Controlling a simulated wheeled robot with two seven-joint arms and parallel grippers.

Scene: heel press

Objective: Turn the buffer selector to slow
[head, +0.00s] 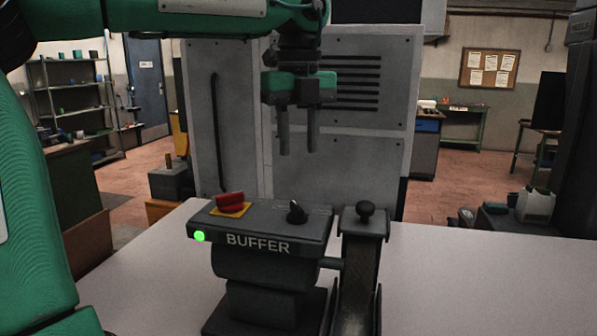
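The buffer (258,243) is a dark grey machine on the pale table, with the word BUFFER on its front. The selector (297,212) is a small black knob on the right of its sloped top; its pointer setting is too small to read. A red switch (230,200) on a yellow plate sits on the left of the top. A green light (199,236) glows at the front left corner. My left gripper (298,152) hangs above the selector, fingers down, with a gap between the fingertips and nothing between them. My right gripper is not seen.
A dark upright piece with a round black knob (366,209) stands just right of the buffer. The white table (460,280) is clear to the right. A grey cabinet (355,170) with vent slots stands behind.

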